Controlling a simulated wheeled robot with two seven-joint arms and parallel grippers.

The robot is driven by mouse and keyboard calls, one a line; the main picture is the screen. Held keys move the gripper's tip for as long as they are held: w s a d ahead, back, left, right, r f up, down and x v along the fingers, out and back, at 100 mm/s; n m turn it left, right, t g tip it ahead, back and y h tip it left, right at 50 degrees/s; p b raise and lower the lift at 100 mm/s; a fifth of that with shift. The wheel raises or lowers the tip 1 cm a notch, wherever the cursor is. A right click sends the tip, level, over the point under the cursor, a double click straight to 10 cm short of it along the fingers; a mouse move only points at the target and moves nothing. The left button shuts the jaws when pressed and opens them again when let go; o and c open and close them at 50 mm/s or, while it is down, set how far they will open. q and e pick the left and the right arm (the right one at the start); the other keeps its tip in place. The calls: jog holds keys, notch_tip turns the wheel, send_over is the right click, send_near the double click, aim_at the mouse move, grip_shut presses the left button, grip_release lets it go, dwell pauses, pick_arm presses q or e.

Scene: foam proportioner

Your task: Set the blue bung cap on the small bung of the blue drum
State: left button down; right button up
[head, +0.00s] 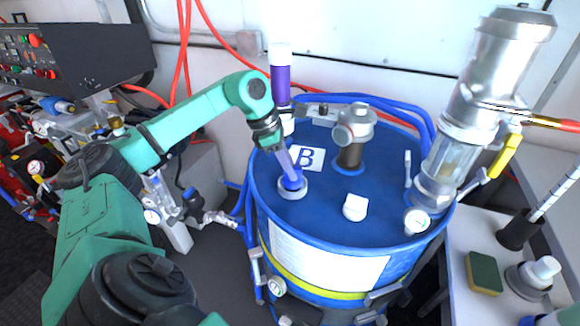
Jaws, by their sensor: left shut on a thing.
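The blue drum (325,228) stands in the middle of the head view, with a "B" label on its blue top. My left arm reaches in from the left, and my left gripper (291,175) points down at the near left of the drum top. It is shut on the blue bung cap (293,184), which is partly hidden by the fingers. The cap is at the pale ring of the small bung (291,193). I cannot tell whether it is seated there or just above. My right gripper is not in view.
A pump fitting (353,135) rises from the drum top, and a tall metal and glass cylinder (465,120) stands at its right. A white cap-like piece (355,207) sits on the drum top. A purple-banded tube (280,75) stands behind my gripper. A sponge (484,273) lies on the right bench.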

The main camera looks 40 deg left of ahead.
pick_arm(q)
jog(key=shift+f+b, duration=0.35)
jog(key=shift+f, duration=0.1)
jog(key=c, duration=1.1)
grip_release()
jog(key=p+v, duration=0.4)
jog(key=v, duration=0.7)
